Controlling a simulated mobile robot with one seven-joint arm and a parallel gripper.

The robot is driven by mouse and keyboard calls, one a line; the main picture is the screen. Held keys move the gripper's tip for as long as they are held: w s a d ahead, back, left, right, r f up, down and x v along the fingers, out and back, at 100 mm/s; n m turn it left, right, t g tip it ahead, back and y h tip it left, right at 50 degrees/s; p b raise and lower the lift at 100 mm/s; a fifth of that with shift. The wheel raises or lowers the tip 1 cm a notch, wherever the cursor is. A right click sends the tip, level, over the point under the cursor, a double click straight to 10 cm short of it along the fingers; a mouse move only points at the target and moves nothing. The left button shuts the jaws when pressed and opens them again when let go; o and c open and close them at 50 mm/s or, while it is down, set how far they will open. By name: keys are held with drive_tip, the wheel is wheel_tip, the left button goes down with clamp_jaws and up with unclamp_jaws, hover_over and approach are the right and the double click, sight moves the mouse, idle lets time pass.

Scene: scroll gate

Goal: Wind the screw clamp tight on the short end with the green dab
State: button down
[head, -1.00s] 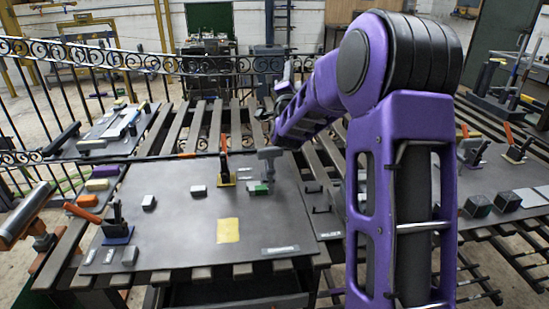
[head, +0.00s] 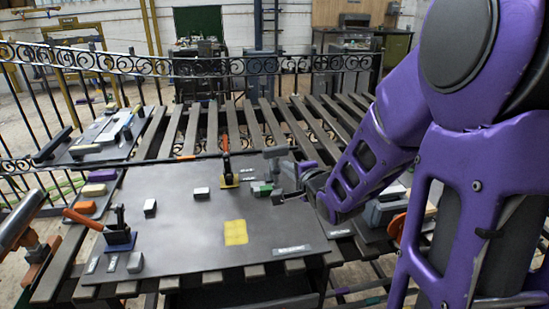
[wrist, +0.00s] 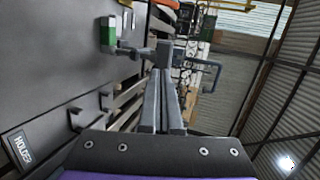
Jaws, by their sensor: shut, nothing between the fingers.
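The grey screw clamp (head: 276,154) stands upright at the right part of the dark plate (head: 180,250), with a wide top on a narrow stem. The block with the green dab (head: 262,188) lies at its foot. In the wrist view the green dab (wrist: 107,37) is at upper left. A grey rod and block of the clamp (wrist: 166,50) are right of it, just beyond my fingertips.
An orange-handled toggle clamp (head: 226,160) stands left of the screw clamp, another (head: 112,225) at front left. Small white-topped blocks (head: 201,193) and a yellow square (head: 235,232) are on the plate. Its middle is mostly clear. An ornate railing (head: 170,66) runs behind.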

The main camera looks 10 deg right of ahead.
sight(265, 153)
drive_tip(key=x, duration=0.6)
drive_tip(key=r+x, duration=0.1)
drive_tip(key=x, duration=0.2)
drive_tip(key=shift+w+a+f+b, duration=0.1)
drive_tip(key=shift+w+b, duration=0.3)
drive_tip(key=shift+w, duration=0.1)
drive_tip(key=shift+w+a, duration=0.3)
drive_tip(key=shift+a, duration=0.4)
drive_tip(key=shift+a, duration=0.15)
drive_tip(key=shift+w+a+f+b, duration=0.1)
drive_tip(key=shift+w+a+b, duration=0.45)
drive_tip(key=shift+b, duration=0.6)
drive_tip(key=w+m+g+h+p, duration=0.5)
drive_tip(key=w+m+h, duration=0.1)
drive_tip(key=m+h, duration=0.6)
drive_tip(key=shift+d+m+g+h, duration=0.3)
drive_tip(key=shift+d+h, duration=0.1)
drive_tip(key=shift+h, duration=0.7)
